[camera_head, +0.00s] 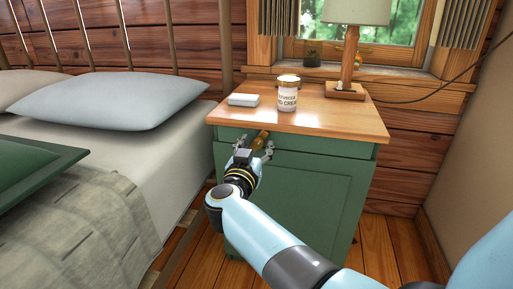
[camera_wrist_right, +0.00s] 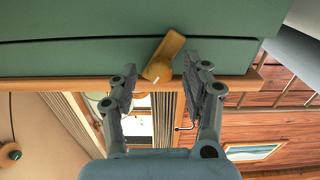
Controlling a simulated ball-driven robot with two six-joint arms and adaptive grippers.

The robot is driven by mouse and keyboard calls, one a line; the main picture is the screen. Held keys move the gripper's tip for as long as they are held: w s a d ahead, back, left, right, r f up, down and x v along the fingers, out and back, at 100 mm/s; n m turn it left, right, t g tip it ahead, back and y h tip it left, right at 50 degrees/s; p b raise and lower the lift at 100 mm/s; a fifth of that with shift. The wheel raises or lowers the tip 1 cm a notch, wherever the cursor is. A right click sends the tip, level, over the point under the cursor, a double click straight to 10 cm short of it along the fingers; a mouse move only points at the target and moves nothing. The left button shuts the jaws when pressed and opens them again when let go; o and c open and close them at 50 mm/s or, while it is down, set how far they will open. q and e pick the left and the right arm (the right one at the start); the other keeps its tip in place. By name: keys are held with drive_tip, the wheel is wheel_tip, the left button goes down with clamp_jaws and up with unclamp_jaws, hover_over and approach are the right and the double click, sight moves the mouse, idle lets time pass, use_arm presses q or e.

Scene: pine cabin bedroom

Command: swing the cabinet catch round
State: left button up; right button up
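The green cabinet (camera_head: 310,200) has a pine top and a front door below a narrow upper strip. The wooden catch (camera_head: 261,139) sits at the upper left of its front, tilted; in the right wrist view the catch (camera_wrist_right: 163,58) is a slanted wooden bar with a rounded end crossing the seam. My right gripper (camera_head: 255,147) is in front of the catch. In the wrist view its fingers (camera_wrist_right: 160,80) are open, one on each side of the catch, with gaps visible. Whether a fingertip touches it I cannot tell. My left gripper is not in view.
A bed (camera_head: 150,150) is close on the left. A plain wall (camera_head: 480,150) is at the right. Some wooden floor (camera_head: 378,250) is clear.

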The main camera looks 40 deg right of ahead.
clamp_jaws()
drive_tip(key=shift+m+p, duration=0.5)
drive_tip(key=shift+m, duration=0.4)
drive_tip(key=m+p, duration=0.1)
drive_tip(key=m, duration=0.1)
drive_tip(key=shift+m, duration=2.4)
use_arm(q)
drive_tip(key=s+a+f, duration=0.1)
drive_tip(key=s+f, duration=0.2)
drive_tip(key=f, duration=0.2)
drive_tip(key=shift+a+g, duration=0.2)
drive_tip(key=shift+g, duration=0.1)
use_arm(e)
drive_tip(key=shift+f+m, duration=0.1)
drive_tip(key=shift+m, duration=0.8)
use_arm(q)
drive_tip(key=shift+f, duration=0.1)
use_arm(e)
drive_tip(key=shift+m, duration=0.3)
